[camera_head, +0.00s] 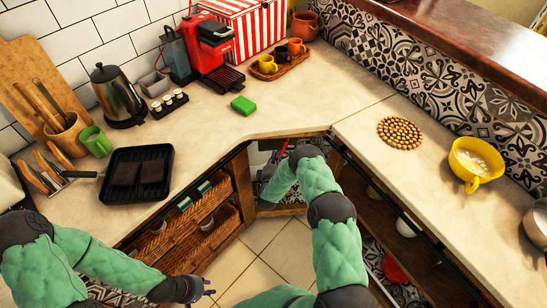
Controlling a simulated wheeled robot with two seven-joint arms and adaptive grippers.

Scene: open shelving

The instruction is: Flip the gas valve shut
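A small red part (283,147), which looks like the valve handle, shows in the corner cabinet opening under the counter. The pipe and the rest of the valve are mostly hidden by my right arm. My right gripper (267,171) is inside that opening, just below and left of the red part. It is small and partly hidden, so I cannot tell whether it touches the red part or how its fingers stand. My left gripper (200,290) hangs low over the floor at the bottom, away from the cabinet and apparently empty. Its finger opening is unclear.
Counter edges frame the corner opening. Wicker drawers (190,235) stand left, and an open shelf with a white bowl (405,228) stands right. The counter holds a black tray (137,172), a kettle (117,98), a red coffee machine (213,55) and a yellow cup (474,163). Tiled floor (283,262) is clear.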

